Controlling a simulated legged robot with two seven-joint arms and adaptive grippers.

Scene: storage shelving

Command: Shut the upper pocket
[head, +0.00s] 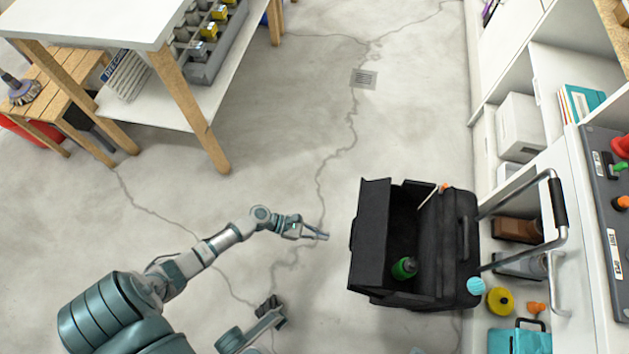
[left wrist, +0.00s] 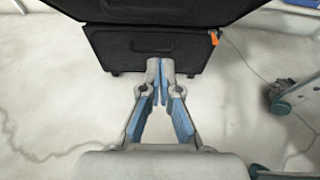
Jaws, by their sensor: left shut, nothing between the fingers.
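A black case (head: 415,299) with an open top stands on the floor right of centre in the head view. A black panel (head: 371,235) stands out on its left side, and a panel with a handle (head: 466,240) is on its right. I cannot tell which part is the upper pocket. My left gripper (head: 325,237) is shut and empty, left of the case and apart from it. In the left wrist view its fingertips (left wrist: 160,68) are before a black face with a handle (left wrist: 152,46), below a dark overhanging panel (left wrist: 150,10). My right gripper (head: 270,304) is lower left; its jaws are unclear.
A green bottle (head: 404,268) is inside the case. A white table (head: 95,18) is upper left. The middle floor is clear.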

